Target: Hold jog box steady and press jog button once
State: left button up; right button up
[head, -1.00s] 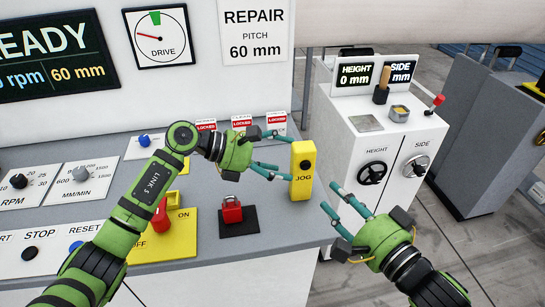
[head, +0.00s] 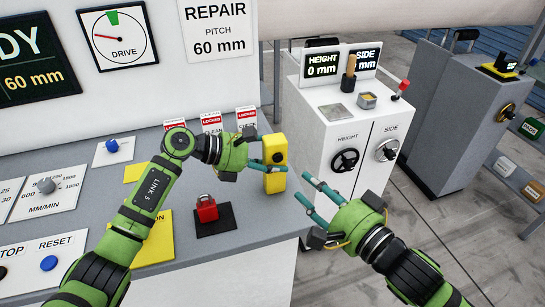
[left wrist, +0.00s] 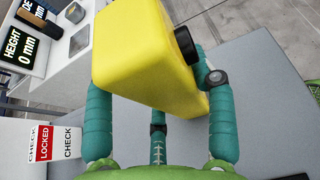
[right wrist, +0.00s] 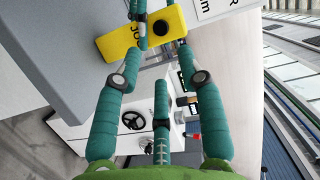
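The yellow jog box (head: 276,186) stands upright at the right end of the grey console. Its black button (head: 278,157) faces my right gripper and is uncovered; it also shows in the right wrist view (right wrist: 160,28). My left gripper (head: 270,152) is at the box, one finger across the front below the button, another behind. In the left wrist view the box (left wrist: 145,60) sits between the fingers and hides one fingertip, so firm contact cannot be told. My right gripper (head: 308,190) is empty, its fingertips apart, right of the box and clear of it.
A red padlock (head: 207,209) on a dark plate sits on the console left of the box. Red LOCKED tags (head: 211,121) stand behind my left gripper. A white cabinet (head: 325,125) with handwheels stands right, across a gap from the console.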

grip_shut()
dwell(1.1)
